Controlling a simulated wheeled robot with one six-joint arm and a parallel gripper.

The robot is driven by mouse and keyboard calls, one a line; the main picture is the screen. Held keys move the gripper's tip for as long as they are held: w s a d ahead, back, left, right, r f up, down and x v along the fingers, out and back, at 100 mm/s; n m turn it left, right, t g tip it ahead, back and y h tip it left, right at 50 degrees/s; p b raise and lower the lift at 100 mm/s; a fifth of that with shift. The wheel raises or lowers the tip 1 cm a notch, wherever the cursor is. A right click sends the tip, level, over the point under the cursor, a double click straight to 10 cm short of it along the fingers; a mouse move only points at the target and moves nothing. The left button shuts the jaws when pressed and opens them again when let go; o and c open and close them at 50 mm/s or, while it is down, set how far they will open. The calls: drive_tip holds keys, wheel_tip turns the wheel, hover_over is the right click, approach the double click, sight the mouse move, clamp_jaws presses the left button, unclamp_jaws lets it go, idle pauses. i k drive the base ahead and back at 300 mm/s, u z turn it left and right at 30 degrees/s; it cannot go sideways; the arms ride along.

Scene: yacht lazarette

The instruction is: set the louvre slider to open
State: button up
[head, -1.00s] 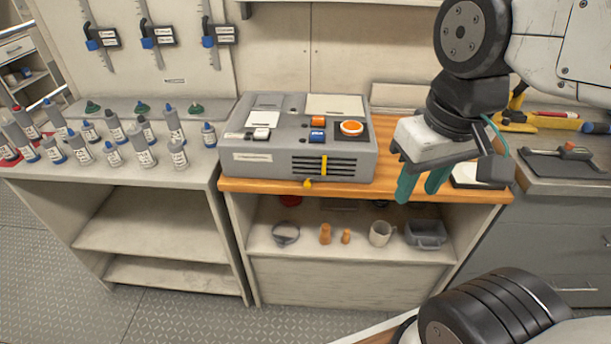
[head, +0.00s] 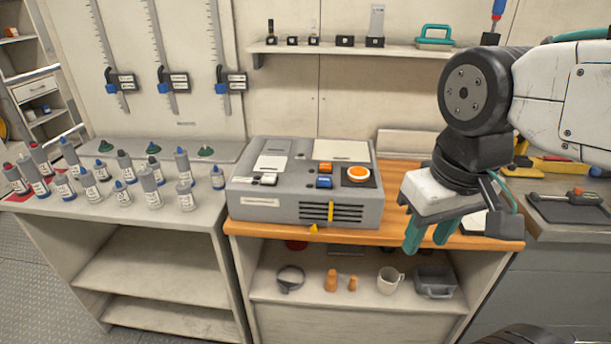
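A grey control box (head: 290,205) stands on the wooden top of the middle bench. A small yellow pointer (head: 314,228) sits below the box's front edge, left of the slider. Any lettering for the slider's positions is too small to read. My gripper (head: 431,240) is to the right of the box, pointing down, apart from it. Its two teal fingers are spread with a gap between them, and nothing shows in it.
The box top carries an orange round button (head: 358,174), an orange switch (head: 326,167) and a blue switch (head: 324,182). Several bottles (head: 150,188) crowd the left bench. A shelf (head: 350,48) hangs above. A mug (head: 389,280) and other items sit below the wooden top.

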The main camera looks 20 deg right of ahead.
sight(313, 228)
drive_tip(key=u, duration=1.2)
drive_tip(key=k, duration=0.65)
drive_tip(key=z, duration=1.35)
drive_tip(key=i, duration=0.5)
drive_tip(key=u, duration=0.05)
